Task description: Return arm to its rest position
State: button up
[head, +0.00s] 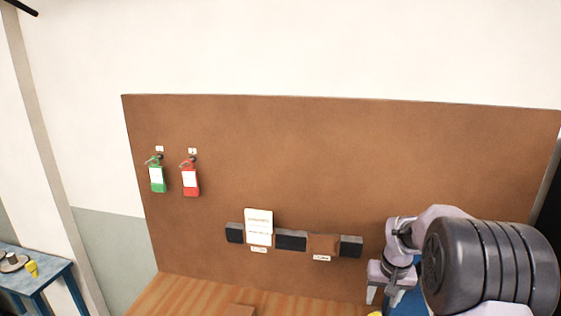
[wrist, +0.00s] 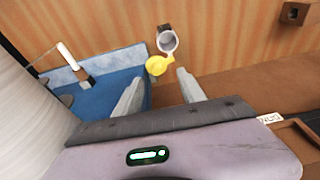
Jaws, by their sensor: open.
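My gripper (wrist: 158,95) is open and empty in the wrist view, its two pale fingers apart above the wooden surface and a blue tray. In the head view my gripper (head: 382,296) is at the lower right, pointing down, with my arm folded beside it. A yellow round piece (wrist: 159,66) and a small grey-white cup-like object (wrist: 167,40) lie just past the fingertips in the wrist view, apart from them as far as I can tell.
A blue tray (wrist: 98,103) holds a brush-like tool (wrist: 75,65). The brown board (head: 330,160) carries green (head: 157,178) and red (head: 190,178) tags and a white card (head: 259,226). A blue table (head: 38,277) stands at far left. The wooden top (head: 195,295) looks mostly clear.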

jog(key=s+a+r+m+t+b, duration=0.1)
jog(key=s+a+r+b, duration=0.35)
jog(key=s+a, duration=0.2)
jog(key=s+a+r+t+b, duration=0.1)
jog(key=s+a+r+b, duration=0.2)
jog(key=s+a+b, duration=0.35)
jog(key=s+a+f+y+b, duration=0.1)
jog(key=s+a+f+b, duration=0.1)
jog(key=s, duration=0.7)
jog(key=s+a+f+m+t+y+b, duration=0.1)
jog(key=s+a+f, duration=0.1)
jog(key=s, duration=0.7)
jog(key=shift+a+f+t+b, duration=0.3)
jog(key=shift+f+b, duration=0.05)
jog(key=shift+f, duration=0.4)
jog(key=shift+w, duration=0.1)
